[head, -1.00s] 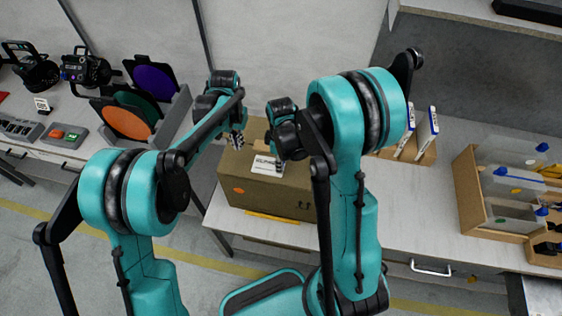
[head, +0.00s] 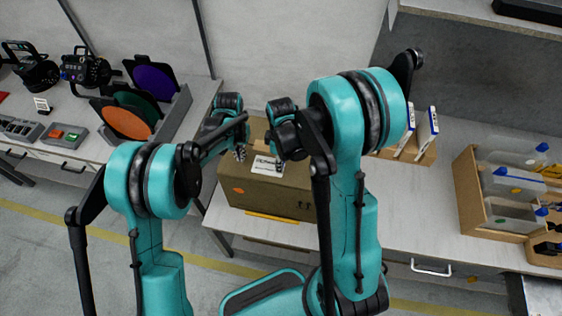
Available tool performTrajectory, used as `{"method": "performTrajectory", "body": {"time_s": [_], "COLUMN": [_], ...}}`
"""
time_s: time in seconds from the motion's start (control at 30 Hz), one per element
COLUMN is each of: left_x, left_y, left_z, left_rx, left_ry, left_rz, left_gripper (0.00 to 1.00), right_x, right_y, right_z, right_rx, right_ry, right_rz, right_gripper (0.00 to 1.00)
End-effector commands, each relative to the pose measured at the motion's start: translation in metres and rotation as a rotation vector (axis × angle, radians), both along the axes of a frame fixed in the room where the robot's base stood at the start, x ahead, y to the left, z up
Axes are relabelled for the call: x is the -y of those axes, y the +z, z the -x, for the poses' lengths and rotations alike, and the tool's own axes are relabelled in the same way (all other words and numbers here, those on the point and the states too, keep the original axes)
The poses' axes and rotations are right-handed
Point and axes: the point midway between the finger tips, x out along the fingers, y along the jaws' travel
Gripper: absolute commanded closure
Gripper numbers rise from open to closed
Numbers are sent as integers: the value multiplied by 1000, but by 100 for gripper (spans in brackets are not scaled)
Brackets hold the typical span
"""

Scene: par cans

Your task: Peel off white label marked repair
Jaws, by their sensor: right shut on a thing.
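The white label (head: 267,166) shows on top of a brown case (head: 255,195) standing on the table; its dark print is too small to read. My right gripper (head: 279,156) is over the label's right end and shut on it, though its fingertips are mostly hidden behind my arm. I cannot tell how much of the label is off the lid. My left gripper (head: 240,154) is just left of the label, above the case top; its fingers are too small to tell open from shut.
An orange round sticker (head: 238,190) is on the case front. On the left bench stand a rack of coloured filters (head: 126,121) and black lamps (head: 86,68). To the right are white-spined binders (head: 427,128) and a wooden crate (head: 468,186). The table between is clear.

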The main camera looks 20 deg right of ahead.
Motion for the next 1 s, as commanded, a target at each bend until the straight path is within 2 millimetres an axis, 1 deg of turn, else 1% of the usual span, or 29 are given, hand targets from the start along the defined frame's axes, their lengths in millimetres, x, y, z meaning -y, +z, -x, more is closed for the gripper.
{"method": "performTrajectory", "body": {"time_s": [0.6, 1.0], "left_x": [0, 0], "left_y": [-7, -7], "left_z": [0, 0], "left_rx": [0, 0], "left_ry": [0, 0], "left_rz": [0, 0], "left_gripper": [100, 100], "right_x": [0, 0], "right_y": [1, 24], "right_z": [0, 0], "right_rx": [0, 0], "right_ry": [0, 0], "right_rz": [0, 0], "right_gripper": [100, 100]}}
